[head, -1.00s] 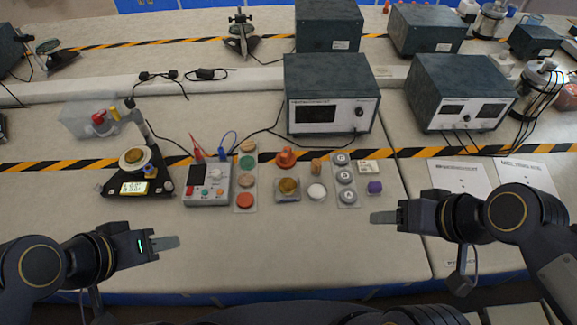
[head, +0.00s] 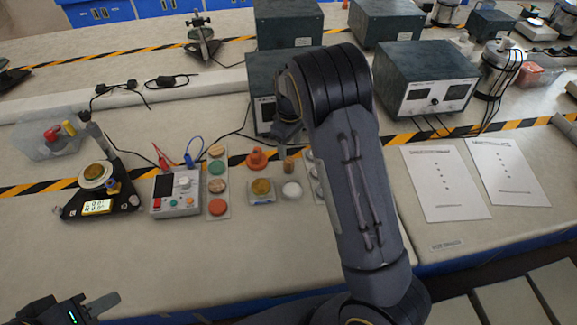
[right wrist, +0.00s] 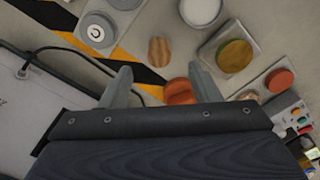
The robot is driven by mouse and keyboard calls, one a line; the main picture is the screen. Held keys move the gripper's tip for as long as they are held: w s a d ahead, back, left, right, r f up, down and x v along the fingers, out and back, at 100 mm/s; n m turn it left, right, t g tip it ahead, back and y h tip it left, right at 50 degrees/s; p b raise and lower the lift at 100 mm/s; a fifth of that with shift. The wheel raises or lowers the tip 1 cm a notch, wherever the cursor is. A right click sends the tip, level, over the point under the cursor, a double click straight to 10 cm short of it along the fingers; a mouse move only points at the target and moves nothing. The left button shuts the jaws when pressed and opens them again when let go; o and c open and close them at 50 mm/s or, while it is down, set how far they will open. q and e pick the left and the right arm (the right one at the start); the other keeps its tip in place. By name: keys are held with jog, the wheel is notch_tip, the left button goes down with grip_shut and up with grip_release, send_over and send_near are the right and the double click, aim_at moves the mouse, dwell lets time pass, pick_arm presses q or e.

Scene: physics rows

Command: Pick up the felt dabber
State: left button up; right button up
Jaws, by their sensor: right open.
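A small wooden, cork-coloured piece (head: 289,165) stands on the bench beside an orange knobbed piece (head: 257,158); I take the wooden piece to be the felt dabber, but cannot be sure. In the right wrist view the wooden piece (right wrist: 160,51) lies ahead of the fingertips, and the orange piece (right wrist: 180,91) shows near the right-hand finger.
A yellow-brown round pad (head: 261,187) and a white disc (head: 291,190) stand close in front of the wooden piece. A strip of coloured discs (head: 217,184) and a small meter box (head: 177,193) are left of them. Grey instrument boxes (head: 425,76) stand behind.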

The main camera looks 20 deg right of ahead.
aim_at(289, 159)
jog(key=f, duration=0.2)
jog(key=f+p, duration=0.1)
jog(key=f, duration=0.2)
jog(key=f+p, duration=0.1)
jog(key=f, duration=0.1)
jog(key=shift+w+f, duration=0.25)
jog(key=shift+f, duration=0.15)
jog(key=c, duration=1.1)
jog(key=shift+o, duration=0.2)
jog(key=shift+r, duration=0.1)
jog(key=shift+r+p, duration=0.3)
jog(key=shift+r, duration=0.25)
jog(key=r+p, duration=0.1)
jog(key=r, duration=0.2)
jog(key=shift+a+p, duration=0.2)
jog(key=shift+p, duration=0.15)
jog(key=s+a+r+p, duration=0.4)
jog(key=s+a+r, duration=0.3)
jog(key=a, duration=0.4)
jog(key=shift+a+r+p, duration=0.35)
jog(key=shift+a+r, duration=0.05)
jog(key=shift+r, duration=0.5)
